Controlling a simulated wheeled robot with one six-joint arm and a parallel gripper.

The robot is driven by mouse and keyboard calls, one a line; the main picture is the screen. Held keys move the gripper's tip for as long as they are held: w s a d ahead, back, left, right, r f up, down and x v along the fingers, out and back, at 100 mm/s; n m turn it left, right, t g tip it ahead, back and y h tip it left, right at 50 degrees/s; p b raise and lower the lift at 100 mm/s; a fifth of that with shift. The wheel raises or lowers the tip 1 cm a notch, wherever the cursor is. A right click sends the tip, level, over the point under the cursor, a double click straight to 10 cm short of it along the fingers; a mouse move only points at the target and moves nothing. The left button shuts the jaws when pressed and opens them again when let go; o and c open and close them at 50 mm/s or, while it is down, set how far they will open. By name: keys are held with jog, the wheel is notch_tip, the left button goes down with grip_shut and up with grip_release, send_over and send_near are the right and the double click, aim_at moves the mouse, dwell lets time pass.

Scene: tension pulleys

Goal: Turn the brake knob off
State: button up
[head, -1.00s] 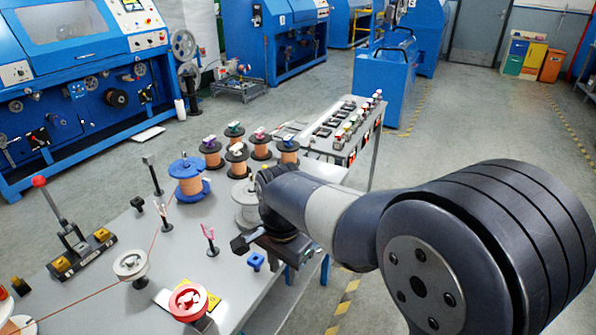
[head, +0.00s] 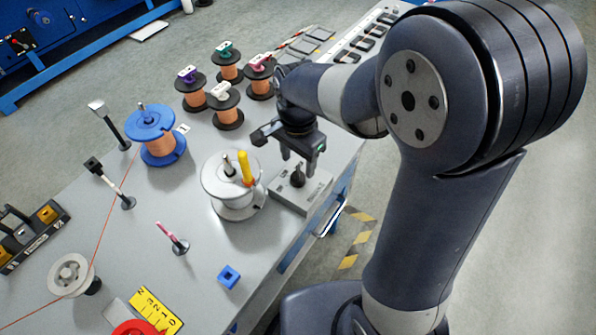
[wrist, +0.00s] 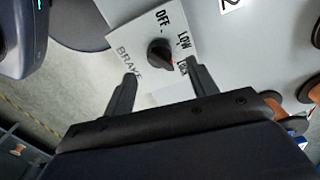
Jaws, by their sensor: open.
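The brake knob (head: 297,180) is a black knob on a pale plate (head: 287,198) at the table's right edge. The wrist view shows the black knob (wrist: 160,53) on the plate, which is marked BRAKE, OFF and LOW. A third label is partly hidden by a finger. A red mark on the knob faces away from OFF, toward that third label. My gripper (head: 299,163) points down above the knob. Its fingers (wrist: 160,72) are apart, one on each side of the knob's near side in the wrist view. I cannot tell whether they touch it.
A white spool (head: 225,200) with a yellow-handled piece stands just left of the plate. A blue spool (head: 158,150) and several copper spools (head: 228,68) stand farther back. A blue block (head: 229,276) and a pink-topped post (head: 172,238) are in front.

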aim_at(298, 173)
notch_tip(298, 173, down, 5)
dwell(0.3)
jog(key=c, duration=1)
jog(key=shift+o, duration=0.2)
